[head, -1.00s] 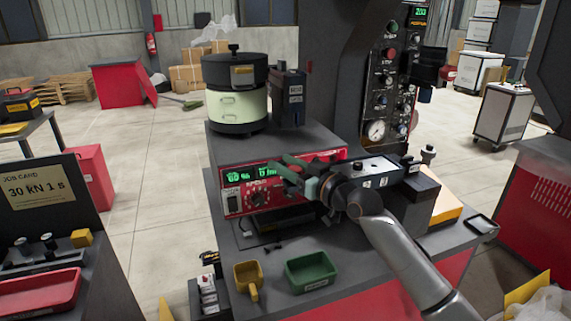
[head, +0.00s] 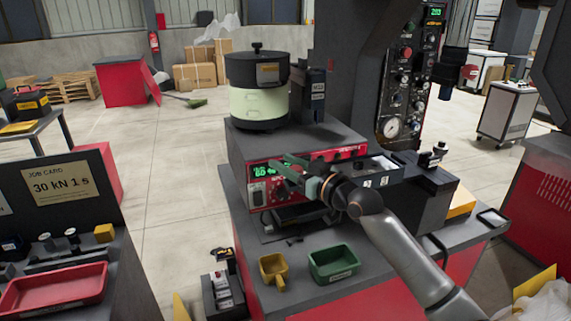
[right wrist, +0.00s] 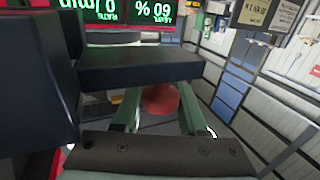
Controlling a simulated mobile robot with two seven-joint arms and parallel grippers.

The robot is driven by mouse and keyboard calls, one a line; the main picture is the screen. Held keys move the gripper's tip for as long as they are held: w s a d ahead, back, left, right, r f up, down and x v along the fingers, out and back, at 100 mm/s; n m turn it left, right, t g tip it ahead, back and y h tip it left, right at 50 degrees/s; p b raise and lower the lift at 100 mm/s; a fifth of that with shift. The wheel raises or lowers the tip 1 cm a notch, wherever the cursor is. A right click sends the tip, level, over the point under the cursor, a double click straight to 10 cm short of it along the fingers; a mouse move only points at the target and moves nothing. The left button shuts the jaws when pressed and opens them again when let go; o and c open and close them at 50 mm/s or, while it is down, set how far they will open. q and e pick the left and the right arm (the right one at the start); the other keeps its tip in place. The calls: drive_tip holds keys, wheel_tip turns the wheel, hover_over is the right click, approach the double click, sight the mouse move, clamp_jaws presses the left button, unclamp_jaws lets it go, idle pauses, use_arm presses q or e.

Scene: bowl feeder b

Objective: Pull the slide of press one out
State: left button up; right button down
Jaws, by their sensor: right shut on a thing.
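My right gripper (head: 290,166) has green fingers and lies in front of the red control box (head: 257,193) with green digits. In the right wrist view its fingers (right wrist: 160,112) are closed around a round red knob (right wrist: 160,98). A dark bar crosses above the knob there and hides part of the fingers. A dark slide unit (head: 384,182) with small white labels lies right of the gripper, partly behind my wrist. I cannot tell from the head view how the knob joins it. My left gripper is not in view.
A lidded round feeder bowl (head: 257,90) stands on the box. A green bin (head: 333,265) and a yellow scoop (head: 273,270) sit at the bench front. The press panel (head: 402,75) rises behind. A red tray (head: 55,290) is at lower left.

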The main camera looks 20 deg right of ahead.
drive_tip(key=shift+s+a+f, duration=0.1)
drive_tip(key=shift+a, duration=0.15)
drive_tip(key=shift+c, duration=2.3)
unclamp_jaws()
drive_tip(key=shift+a, duration=0.1)
drive_tip(key=shift+s+d, duration=0.35)
drive_tip(key=b+v, duration=0.2)
drive_tip(key=v, duration=0.9)
drive_tip(key=shift+s, duration=0.3)
drive_tip(key=shift+d, duration=0.1)
